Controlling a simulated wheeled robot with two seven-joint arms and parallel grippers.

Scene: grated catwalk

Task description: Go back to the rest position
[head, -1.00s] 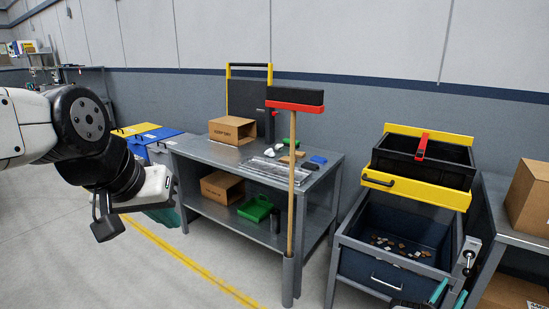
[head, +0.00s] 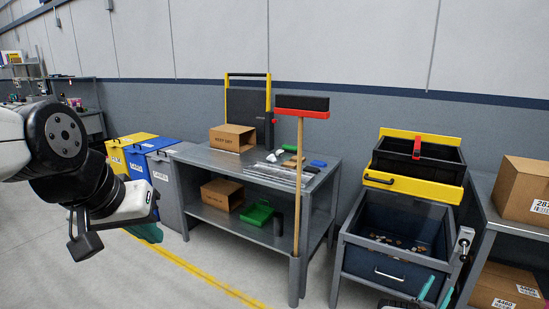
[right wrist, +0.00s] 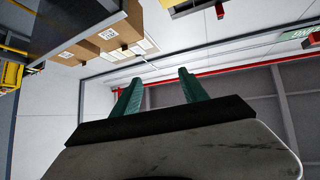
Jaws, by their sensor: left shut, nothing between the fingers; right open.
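My left gripper (head: 146,232) is at the left of the head view. Its teal fingers are together and hold nothing, in front of the bins and above the floor. My right gripper (head: 435,290) shows at the bottom right edge of the head view, in front of the blue drawer unit. Its two teal fingers are apart. In the right wrist view the same fingers (right wrist: 158,90) are spread with nothing between them.
A grey workbench (head: 205,157) holds an open carton (head: 232,139) and small items. A red-headed broom (head: 300,190) stands at its front. A blue drawer unit (head: 375,262) and shelved cartons (head: 524,190) are right. Yellow and blue bins (head: 148,160) are left. Floor ahead is clear.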

